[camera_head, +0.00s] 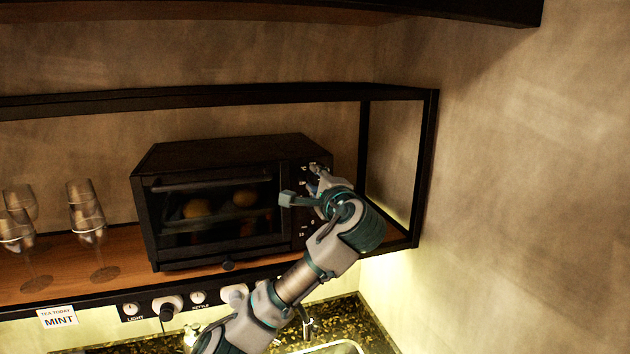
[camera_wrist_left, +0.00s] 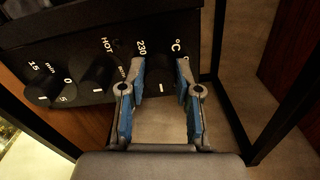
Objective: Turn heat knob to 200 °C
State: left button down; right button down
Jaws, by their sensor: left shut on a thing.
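A black toaster oven (camera_head: 215,150) stands on the wooden shelf, its door shut, with round food behind the glass. Its control panel on the right side is partly hidden by my left arm. In the left wrist view the panel (camera_wrist_left: 75,62) appears turned, with "°C" and "230" printed by the heat knob (camera_wrist_left: 160,75). My left gripper (camera_head: 318,178) is at the top of the panel. In the left wrist view its blue-padded fingers (camera_wrist_left: 161,82) are on either side of the heat knob, shut on it. The knob's pointer setting cannot be read. My right gripper is not in view.
Two more knobs, the mode knob (camera_wrist_left: 97,75) and the minute timer (camera_wrist_left: 42,92), lie beside the heat knob. Wine glasses (camera_head: 85,210) stand left of the oven. A dark shelf frame post (camera_head: 425,165) stands close on the right. A sink (camera_head: 335,347) lies below.

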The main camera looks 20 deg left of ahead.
pick_arm(q)
jog(key=m, duration=0.2)
jog(key=m+p, duration=0.1)
jog(key=m, duration=0.1)
jog(key=shift+w+d+f+m, duration=0.1)
jog(key=shift+d+f+m, duration=0.05)
jog(key=shift+f+m, duration=0.25)
jog(key=m, duration=0.8)
jog(key=shift+p, duration=0.4)
jog(key=m, duration=0.4)
jog(key=shift+m, duration=0.4)
jog(key=shift+r, duration=0.1)
jog(key=c, duration=0.9)
grip_release()
jog(key=shift+o, duration=0.5)
jog(key=shift+d+r, duration=0.1)
jog(key=shift+d, duration=0.05)
